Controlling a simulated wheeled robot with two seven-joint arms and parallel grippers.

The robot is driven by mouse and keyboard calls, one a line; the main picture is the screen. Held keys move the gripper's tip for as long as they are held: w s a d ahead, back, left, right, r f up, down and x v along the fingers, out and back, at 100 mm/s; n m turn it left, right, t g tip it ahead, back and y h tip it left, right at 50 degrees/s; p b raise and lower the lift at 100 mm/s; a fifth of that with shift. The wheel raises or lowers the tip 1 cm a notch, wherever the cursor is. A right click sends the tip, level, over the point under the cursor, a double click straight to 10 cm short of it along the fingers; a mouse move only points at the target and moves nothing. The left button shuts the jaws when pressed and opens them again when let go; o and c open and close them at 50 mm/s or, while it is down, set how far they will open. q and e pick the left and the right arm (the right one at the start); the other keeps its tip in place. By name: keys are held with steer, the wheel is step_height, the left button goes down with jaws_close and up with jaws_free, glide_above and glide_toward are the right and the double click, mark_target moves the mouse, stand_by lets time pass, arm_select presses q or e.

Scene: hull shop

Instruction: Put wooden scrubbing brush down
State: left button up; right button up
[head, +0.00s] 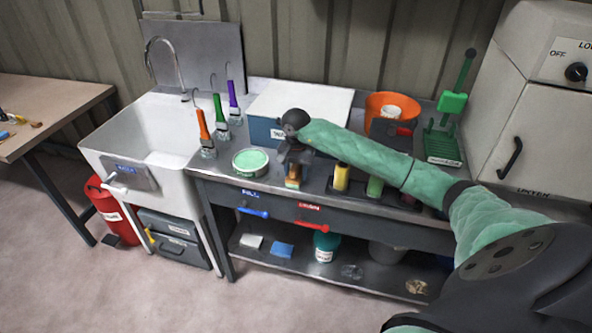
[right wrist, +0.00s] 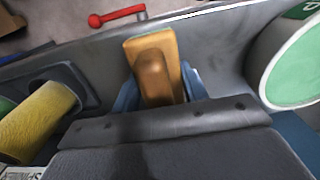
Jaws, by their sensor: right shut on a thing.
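The wooden scrubbing brush (head: 293,179) is in my right gripper (head: 294,166), above the front part of the metal bench. In the right wrist view the brush's tan wooden body (right wrist: 153,62) shows between the bluish fingers of the gripper (right wrist: 158,92). The gripper is shut on it. The head view shows the brush small and partly covered by the gripper, so I cannot tell whether its underside touches the bench. My left gripper is in neither view.
The metal bench (head: 222,168) holds a green-topped tin (head: 250,161) left of the brush and a yellow roller-like item (head: 341,177) right of it. Bottles with orange, green and purple tops (head: 219,113) stand further left. A white-topped box (head: 300,101) stands behind. A sink (head: 150,130) adjoins the bench.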

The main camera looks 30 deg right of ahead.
steer(key=shift+f, duration=0.1)
steer(key=o, duration=1)
steer(key=shift+c, duration=0.2)
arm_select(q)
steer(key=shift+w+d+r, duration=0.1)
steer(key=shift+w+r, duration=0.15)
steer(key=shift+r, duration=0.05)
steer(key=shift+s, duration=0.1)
